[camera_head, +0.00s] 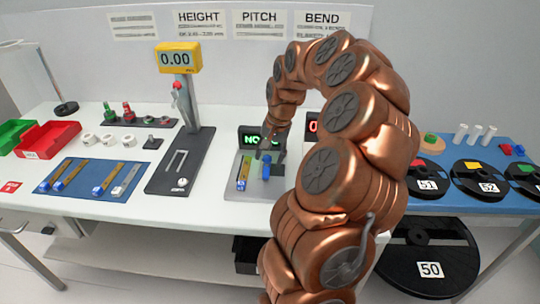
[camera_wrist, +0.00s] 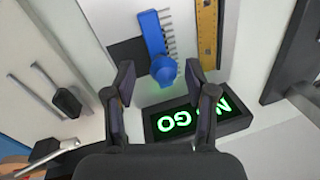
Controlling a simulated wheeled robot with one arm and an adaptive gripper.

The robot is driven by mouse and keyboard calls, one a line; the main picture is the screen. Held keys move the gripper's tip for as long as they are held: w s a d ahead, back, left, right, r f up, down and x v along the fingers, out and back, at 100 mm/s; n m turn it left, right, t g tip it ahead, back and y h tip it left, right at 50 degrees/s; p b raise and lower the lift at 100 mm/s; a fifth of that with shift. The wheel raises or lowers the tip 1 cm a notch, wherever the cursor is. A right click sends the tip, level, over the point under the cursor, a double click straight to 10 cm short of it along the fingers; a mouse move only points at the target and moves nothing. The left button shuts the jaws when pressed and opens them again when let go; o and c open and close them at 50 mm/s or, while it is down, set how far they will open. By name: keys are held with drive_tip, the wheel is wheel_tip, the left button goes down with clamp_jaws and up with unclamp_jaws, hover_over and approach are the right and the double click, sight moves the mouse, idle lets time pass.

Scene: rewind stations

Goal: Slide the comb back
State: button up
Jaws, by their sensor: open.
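The comb is a blue bar (camera_wrist: 153,32) with a row of thin grey teeth along its right side in the wrist view. A round blue knob (camera_wrist: 163,71) sits at its near end. In the head view the blue comb (camera_head: 266,166) shows small on the grey pitch station plate (camera_head: 238,192), partly behind my arm. My gripper (camera_wrist: 160,82) is open, its two dark fingers apart on either side of the knob. I cannot tell whether either finger touches it. In the head view my gripper (camera_head: 272,148) is small and partly hidden.
A black display (camera_wrist: 198,118) reads NO GO in green, close beside my right finger. A yellow strip (camera_wrist: 208,35) lies right of the comb. A dark hooked block (camera_wrist: 66,102) is on the left. The height gauge (camera_head: 187,145) stands left of the station, beside a blue mat (camera_head: 70,190).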

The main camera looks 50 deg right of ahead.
wheel_tip(320, 180, up, 12)
drive_tip(key=s+d, duration=0.1)
drive_tip(key=s, duration=0.1)
idle(0.4)
drive_tip(key=shift+f, duration=0.1)
idle(0.4)
